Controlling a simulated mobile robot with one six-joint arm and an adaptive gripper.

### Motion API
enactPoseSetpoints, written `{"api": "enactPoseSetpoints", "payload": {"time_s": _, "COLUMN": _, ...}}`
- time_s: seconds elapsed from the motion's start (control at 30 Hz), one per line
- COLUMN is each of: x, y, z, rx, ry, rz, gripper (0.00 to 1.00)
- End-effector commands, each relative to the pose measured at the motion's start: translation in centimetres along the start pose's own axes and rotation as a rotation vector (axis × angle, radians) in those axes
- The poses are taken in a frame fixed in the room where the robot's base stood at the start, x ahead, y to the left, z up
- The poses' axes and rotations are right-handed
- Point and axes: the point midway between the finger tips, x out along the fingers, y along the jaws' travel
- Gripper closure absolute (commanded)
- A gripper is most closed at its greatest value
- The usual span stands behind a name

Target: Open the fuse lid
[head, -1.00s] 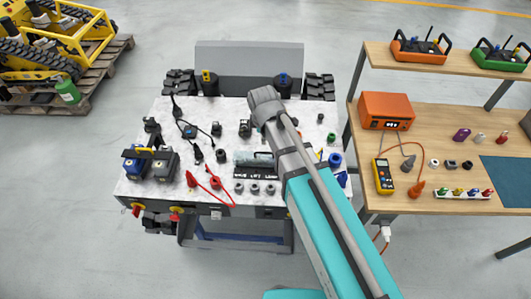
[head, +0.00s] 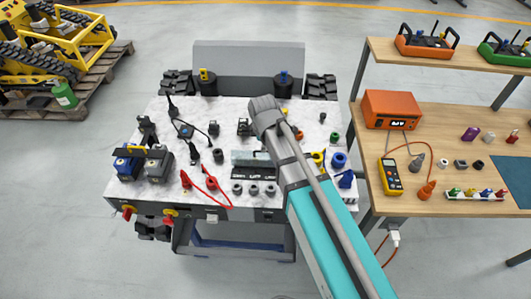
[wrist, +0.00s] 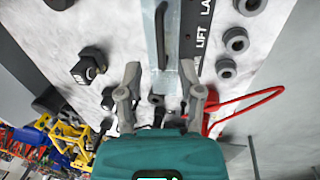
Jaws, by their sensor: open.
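The fuse lid (head: 243,158) is a pale, see-through cover with a dark handle, lying shut on the carrier's light deck behind a black label strip; my arm passes close to its right end. In the wrist view the lid (wrist: 172,62) runs up from between my fingertips, with its dark handle (wrist: 160,30) along it. My gripper (wrist: 164,90) is open, its two grey fingers on either side of the lid's near end, with nothing held. Whether a finger touches the lid cannot be told. In the head view my own arm hides the gripper.
Grey round sockets (head: 254,190) line the front of the label strip (head: 240,174). A red cable (head: 208,187) lies left of them and shows near my right finger in the wrist view (wrist: 240,103). Two batteries (head: 158,163) stand at left. A wooden bench (head: 440,150) is at right.

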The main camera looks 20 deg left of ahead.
Motion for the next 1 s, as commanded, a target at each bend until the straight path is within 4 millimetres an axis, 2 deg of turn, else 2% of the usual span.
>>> {"api": "enactPoseSetpoints", "payload": {"time_s": 0.03, "x": 0.8, "y": 0.0, "z": 0.0, "rx": 0.0, "ry": 0.0, "rz": 0.0, "gripper": 0.52}}
{"api": "enactPoseSetpoints", "payload": {"time_s": 0.4, "x": 3.3, "y": 0.0, "z": 0.0, "rx": 0.0, "ry": 0.0, "rz": 0.0, "gripper": 0.52}}
{"api": "enactPoseSetpoints", "payload": {"time_s": 0.97, "x": 3.8, "y": 0.0, "z": 0.0, "rx": -0.001, "ry": 0.0, "rz": 0.0, "gripper": 0.52}}
{"api": "enactPoseSetpoints", "payload": {"time_s": 1.0, "x": 3.8, "y": 0.0, "z": 0.0, "rx": -0.001, "ry": 0.0, "rz": 0.0, "gripper": 0.57}}
